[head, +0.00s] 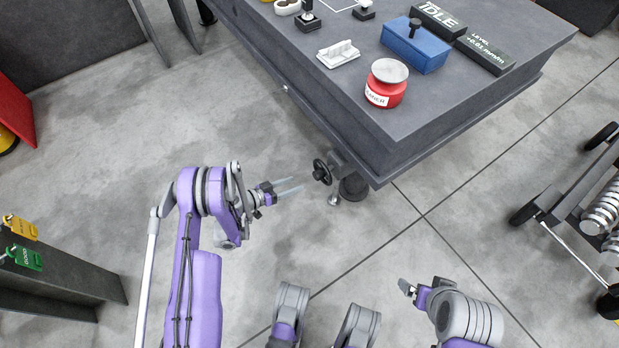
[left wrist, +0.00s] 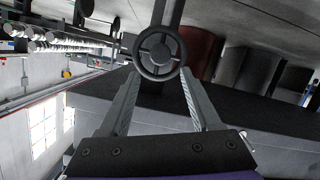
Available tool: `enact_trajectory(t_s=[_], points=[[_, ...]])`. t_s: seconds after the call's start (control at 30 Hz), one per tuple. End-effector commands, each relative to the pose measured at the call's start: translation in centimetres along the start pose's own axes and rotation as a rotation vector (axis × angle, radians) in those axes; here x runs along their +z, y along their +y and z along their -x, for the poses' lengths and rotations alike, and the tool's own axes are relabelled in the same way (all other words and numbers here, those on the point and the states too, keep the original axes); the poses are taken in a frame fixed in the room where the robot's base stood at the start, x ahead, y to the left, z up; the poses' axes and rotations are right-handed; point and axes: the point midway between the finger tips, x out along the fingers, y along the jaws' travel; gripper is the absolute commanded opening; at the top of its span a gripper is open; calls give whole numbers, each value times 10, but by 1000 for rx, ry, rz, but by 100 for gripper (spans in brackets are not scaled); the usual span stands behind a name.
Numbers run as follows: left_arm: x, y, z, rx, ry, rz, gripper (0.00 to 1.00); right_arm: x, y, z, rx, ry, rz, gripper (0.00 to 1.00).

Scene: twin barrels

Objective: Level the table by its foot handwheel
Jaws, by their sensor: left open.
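The table (head: 440,105) is a dark grey slab at the upper right of the head view. Its foot handwheel (head: 322,172) is a small black wheel low at the near corner, beside the round foot (head: 353,187). In the left wrist view the handwheel (left wrist: 158,52) faces me, just beyond the fingertips. My left gripper (head: 298,187) is open and empty, a short way left of the wheel and pointing at it. A level display (head: 486,50) on the table reads about +0.01 mm/m, in small text. My right gripper (head: 406,288) is low at the right; its opening is unclear.
On the tabletop stand a red pot (head: 385,92) with a grey lid, a blue box (head: 415,48) and a white block (head: 338,54). A wheeled cart (head: 575,215) stands at the right. A dark bench (head: 60,280) with tags is at lower left. Floor around the gripper is clear.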

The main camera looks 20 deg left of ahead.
Motion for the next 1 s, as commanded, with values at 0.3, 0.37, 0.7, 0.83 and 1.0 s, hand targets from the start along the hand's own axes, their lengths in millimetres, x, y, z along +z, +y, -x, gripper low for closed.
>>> enact_trajectory(t_s=[0.3,0.37,0.7,0.83,1.0], points=[[-9,3,-10,-19,-102,-259,64,0,0,2,0,0,0,100],[-8,3,-20,-19,-101,-258,64,0,0,0,0,0,0,100],[-2,1,-82,-19,-100,-255,64,2,0,-11,0,1,0,100],[-1,0,-95,-20,-99,-254,64,2,0,-13,0,1,0,100],[-1,0,-102,-21,-99,-252,64,2,0,-13,0,1,0,100]])
